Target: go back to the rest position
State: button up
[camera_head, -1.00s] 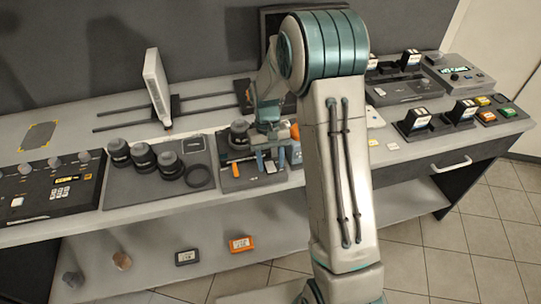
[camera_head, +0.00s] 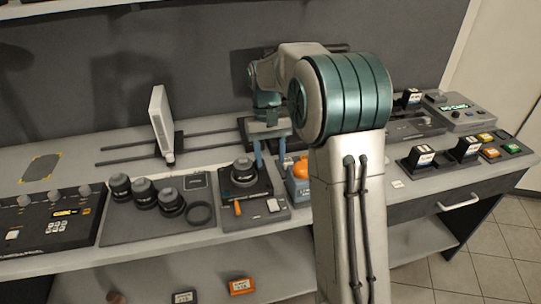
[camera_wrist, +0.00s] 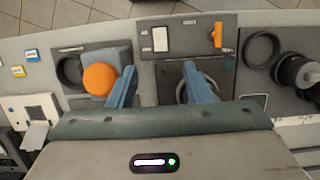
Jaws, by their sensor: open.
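My gripper (camera_head: 270,152) is open and empty, its blue fingers pointing down above the bench, behind and between the black device and the orange dome in the head view. In the wrist view my gripper (camera_wrist: 160,85) shows two spread fingers with nothing between them. The black device (camera_head: 272,217) carries a dark lens (camera_head: 243,172) and an orange lever (camera_head: 238,208). In the wrist view the right finger partly covers a round part of this device. The orange dome (camera_head: 301,168) sits on a grey-blue box; it also shows in the wrist view (camera_wrist: 100,79), left of the left finger.
Several dark lenses (camera_head: 143,190) and a black ring (camera_head: 200,214) sit on a mat to the left. A white upright panel (camera_head: 161,122) stands behind them. A control panel (camera_head: 48,226) is at far left, and cartridges in docks (camera_head: 421,156) stand right of my arm.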

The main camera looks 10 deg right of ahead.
dwell(0.3)
jog(key=s+d+r+t, duration=0.1)
jog(key=s+t, duration=0.2)
jog(key=s, duration=0.9)
jog(key=s+r+t, duration=0.2)
jog(key=s+t, duration=0.1)
jog(key=s, duration=0.9)
jog(key=shift+s+d, duration=0.25)
jog(key=shift+d, duration=0.1)
dwell(0.4)
jog(key=c, duration=0.3)
